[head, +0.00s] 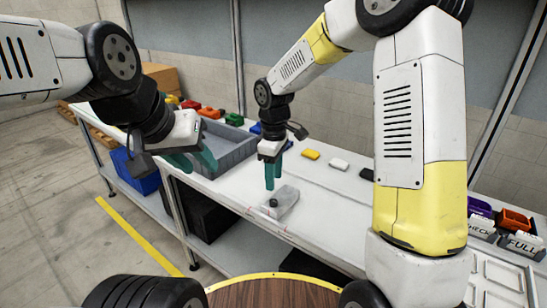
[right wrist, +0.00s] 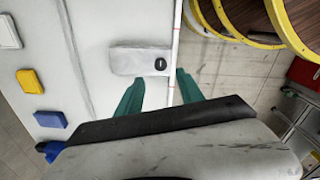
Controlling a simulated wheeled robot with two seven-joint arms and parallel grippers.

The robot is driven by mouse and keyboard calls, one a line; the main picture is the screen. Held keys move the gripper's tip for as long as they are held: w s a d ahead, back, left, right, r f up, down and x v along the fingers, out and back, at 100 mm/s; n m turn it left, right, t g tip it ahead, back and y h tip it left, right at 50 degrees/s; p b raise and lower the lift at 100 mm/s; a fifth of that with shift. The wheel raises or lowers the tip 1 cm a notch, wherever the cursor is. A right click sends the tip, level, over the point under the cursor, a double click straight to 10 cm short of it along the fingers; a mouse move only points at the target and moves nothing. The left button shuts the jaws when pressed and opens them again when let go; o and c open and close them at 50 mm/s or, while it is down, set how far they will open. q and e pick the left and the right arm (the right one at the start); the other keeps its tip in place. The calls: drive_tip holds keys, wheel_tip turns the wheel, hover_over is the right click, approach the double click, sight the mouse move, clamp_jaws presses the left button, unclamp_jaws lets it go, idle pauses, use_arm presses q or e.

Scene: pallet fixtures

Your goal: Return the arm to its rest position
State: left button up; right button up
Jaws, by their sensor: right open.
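My right gripper (head: 270,177) hangs fingers-down over the front part of the white workbench (head: 235,190). Its teal fingers are apart and empty, and they show in the right wrist view (right wrist: 158,95). A grey block (head: 287,203) with a black knob lies on the bench close to the fingertips. In the right wrist view this block (right wrist: 130,60) lies ahead of the fingertips, with none of it between them. My left gripper (head: 195,162) is at the left, by the grey tray, with its teal fingers pointing right; their gap is unclear.
A grey tray (head: 238,137) stands at the back left of the bench. Yellow (head: 311,154), white (head: 339,164) and black (head: 367,174) pieces lie along the back. Labelled bins (head: 520,243) stand at the right. A round wooden top (head: 275,294) is at the bottom.

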drive_tip(key=s+d+r+m+t, duration=0.1)
drive_tip(key=s+d+r+m, duration=0.25)
drive_tip(key=r, duration=0.25)
drive_tip(key=s+d+r+m+t, duration=0.1)
drive_tip(key=s+d+r+m, duration=0.15)
drive_tip(key=d+r, duration=0.25)
drive_tip(key=s+d+r+m+t+y, duration=0.1)
drive_tip(key=s+d+r+m+t, duration=0.1)
drive_tip(key=s, duration=0.4)
drive_tip(key=s+d+r+m+t+y, duration=0.1)
drive_tip(key=s+d+r+m+t, duration=0.1)
drive_tip(key=s, duration=0.5)
wheel_tip(320, 180, up, 2)
drive_tip(key=d+m, duration=0.1)
drive_tip(key=m, duration=0.2)
drive_tip(key=shift+s+d+r, duration=0.15)
drive_tip(key=shift+s+d, duration=0.15)
drive_tip(key=shift+d, duration=0.05)
